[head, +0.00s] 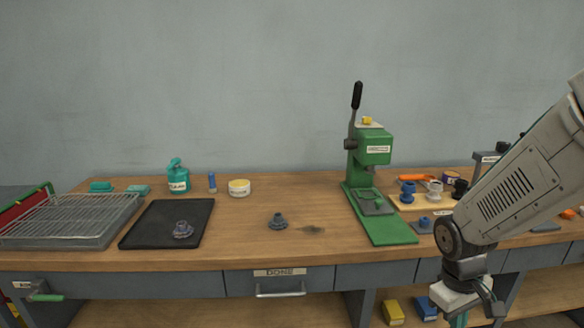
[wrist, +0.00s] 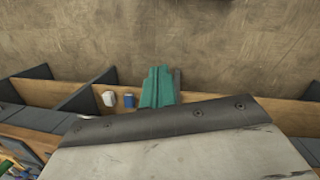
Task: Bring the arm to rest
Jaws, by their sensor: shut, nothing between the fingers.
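My gripper (head: 474,312) hangs at the lower right of the head view, in front of the bench's front edge. It points down, below the bench top, and its fingertips are cut off by the bottom of the picture. In the wrist view its teal fingers (wrist: 158,86) lie side by side, shut, with nothing held. The grey arm reaches down to it from the right.
Yellow (head: 393,311) and blue (head: 427,308) blocks sit on the shelf below, near my gripper.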

